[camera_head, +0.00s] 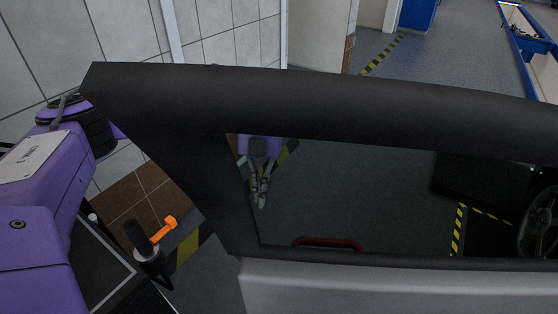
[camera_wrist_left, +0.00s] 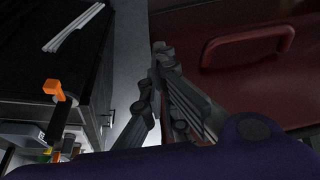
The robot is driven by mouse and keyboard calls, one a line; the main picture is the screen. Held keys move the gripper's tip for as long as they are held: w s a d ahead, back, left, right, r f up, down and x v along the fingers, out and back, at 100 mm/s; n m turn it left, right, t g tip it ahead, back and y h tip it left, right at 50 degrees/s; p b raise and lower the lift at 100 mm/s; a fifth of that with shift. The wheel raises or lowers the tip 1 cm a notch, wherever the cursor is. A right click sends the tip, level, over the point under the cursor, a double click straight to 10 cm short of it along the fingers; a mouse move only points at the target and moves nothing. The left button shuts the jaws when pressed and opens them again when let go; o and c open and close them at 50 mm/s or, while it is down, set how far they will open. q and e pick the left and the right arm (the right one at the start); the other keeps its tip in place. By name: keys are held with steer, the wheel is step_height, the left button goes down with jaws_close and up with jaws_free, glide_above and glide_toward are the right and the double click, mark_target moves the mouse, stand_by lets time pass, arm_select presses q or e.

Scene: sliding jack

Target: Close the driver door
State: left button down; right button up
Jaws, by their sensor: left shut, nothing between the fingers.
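The driver door's black window frame (camera_head: 310,105) spans the head view, with its silver outer panel (camera_head: 400,285) at the bottom. Through the tinted window I see my left gripper (camera_head: 262,200) on the far side of the door, pointing down. A dark red pull handle (camera_head: 327,243) shows low behind the glass. In the left wrist view my left gripper (camera_wrist_left: 162,50) has its fingers together and empty, beside the dark red inner door panel (camera_wrist_left: 225,85) and left of its handle. Whether it touches the panel I cannot tell. My right gripper is in neither view.
A black cabinet (camera_wrist_left: 50,65) with an orange clamp-like item (camera_wrist_left: 53,88) stands left of the gripper. A steering wheel (camera_head: 541,220) shows at far right. A tiled wall (camera_head: 60,45) rises at back left. Open floor (camera_head: 450,60) lies beyond the door.

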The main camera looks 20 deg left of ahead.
arm_select(q)
steer(key=s+f, duration=0.1)
steer(key=s+d+p, duration=0.1)
steer(key=s, duration=0.1)
steer(key=s+f, duration=0.1)
steer(key=shift+s+d+f, duration=0.35)
steer(key=shift+s+d, duration=0.05)
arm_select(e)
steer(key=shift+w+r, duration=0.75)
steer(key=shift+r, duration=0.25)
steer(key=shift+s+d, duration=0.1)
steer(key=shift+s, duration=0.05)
